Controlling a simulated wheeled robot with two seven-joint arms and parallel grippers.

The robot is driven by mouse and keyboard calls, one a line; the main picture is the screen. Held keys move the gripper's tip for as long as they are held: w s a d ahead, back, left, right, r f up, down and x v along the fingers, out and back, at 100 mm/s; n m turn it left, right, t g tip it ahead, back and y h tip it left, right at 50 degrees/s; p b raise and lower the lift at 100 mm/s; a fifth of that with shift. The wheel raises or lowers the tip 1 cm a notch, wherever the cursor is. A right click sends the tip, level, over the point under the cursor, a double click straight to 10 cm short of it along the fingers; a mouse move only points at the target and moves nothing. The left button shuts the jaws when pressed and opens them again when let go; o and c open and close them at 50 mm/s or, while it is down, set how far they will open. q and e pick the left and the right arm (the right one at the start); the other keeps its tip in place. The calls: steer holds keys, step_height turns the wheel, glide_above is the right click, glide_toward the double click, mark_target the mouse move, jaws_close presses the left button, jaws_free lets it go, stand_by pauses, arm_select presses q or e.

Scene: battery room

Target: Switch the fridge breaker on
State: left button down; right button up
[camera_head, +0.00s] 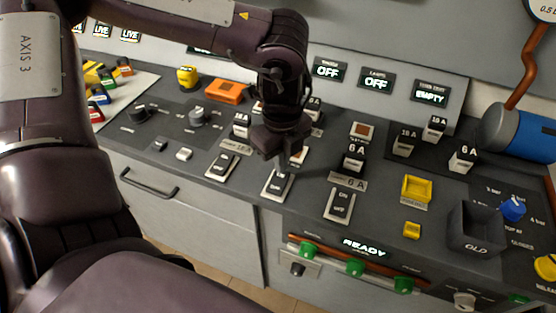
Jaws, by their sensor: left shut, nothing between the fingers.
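Three breaker switches stand in a row on the dark panel: a left one (222,167), a middle one (278,185) and a right one (340,205). Each is a dark rocker on a pale plate. I cannot read which one is the fridge breaker. My left gripper (284,150) is shut and empty, pointing down just behind the middle breaker. It hides part of the panel there. I cannot tell whether it touches anything. Two displays, one left (327,69) and one right (376,79), read OFF. My arm hides part of the display row. My right gripper is not in view.
At right are a yellow holder (416,189), a dark OLD bin (475,230) and a blue cylinder (522,132). A READY display (364,247) and green-knobbed controls sit on the front face.

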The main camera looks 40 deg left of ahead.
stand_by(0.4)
arm_select(q)
steer(key=shift+f+b, duration=0.95)
steer(key=shift+f, duration=0.05)
stand_by(0.3)
steer(key=shift+r+p, duration=2.1)
steer(key=shift+r, duration=1.45)
